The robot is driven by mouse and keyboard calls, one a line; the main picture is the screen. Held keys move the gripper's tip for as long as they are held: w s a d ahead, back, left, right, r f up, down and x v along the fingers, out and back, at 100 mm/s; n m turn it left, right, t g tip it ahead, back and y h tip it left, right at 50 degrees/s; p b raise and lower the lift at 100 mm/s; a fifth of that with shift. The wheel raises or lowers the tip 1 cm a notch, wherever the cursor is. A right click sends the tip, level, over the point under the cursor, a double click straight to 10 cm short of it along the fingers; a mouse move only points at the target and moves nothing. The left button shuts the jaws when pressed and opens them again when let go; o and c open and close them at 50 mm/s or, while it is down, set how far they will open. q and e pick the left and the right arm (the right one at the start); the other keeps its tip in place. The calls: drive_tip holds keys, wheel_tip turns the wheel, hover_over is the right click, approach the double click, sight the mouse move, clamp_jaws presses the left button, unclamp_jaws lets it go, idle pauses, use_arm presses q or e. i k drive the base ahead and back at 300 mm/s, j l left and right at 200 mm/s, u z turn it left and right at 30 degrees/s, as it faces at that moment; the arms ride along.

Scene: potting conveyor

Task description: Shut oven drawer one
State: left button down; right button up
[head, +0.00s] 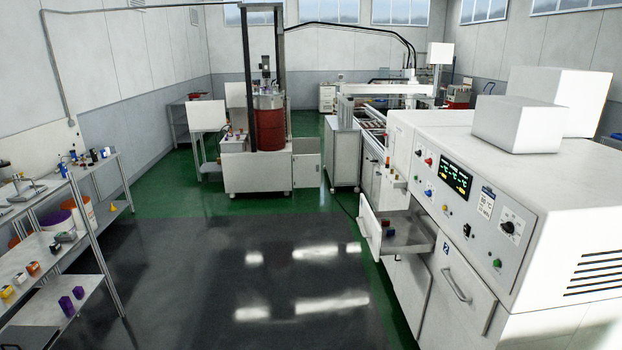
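The white oven (540,190) stands at the right with a control panel of knobs, buttons and a green-lit display. An open drawer (370,228) sticks out to the left from the oven's front, below the panel's far end. Its grey inside shows, with something small near its front panel that is too small to make out. No number can be read on this drawer. A closed front marked 2 (455,285), with a bar handle, is nearer to me on the right. Neither of my grippers is in view.
Dark, shiny floor (220,260) lies clear in front of the oven. A metal shelf (105,215) with tubs and small boxes stands at the left. A machine with a red drum (270,125) stands farther back, and a conveyor (372,125) runs behind the oven.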

sight(411, 236)
drive_tip(key=i+z, duration=0.15)
drive_tip(key=i, duration=0.35)
drive_tip(key=i+z, duration=0.15)
drive_tip(key=i, duration=0.3)
drive_tip(key=i+j+z, duration=0.15)
drive_tip(key=i, duration=0.35)
drive_tip(key=i+j+z, duration=0.1)
drive_tip(key=i, duration=0.35)
drive_tip(key=j, duration=0.1)
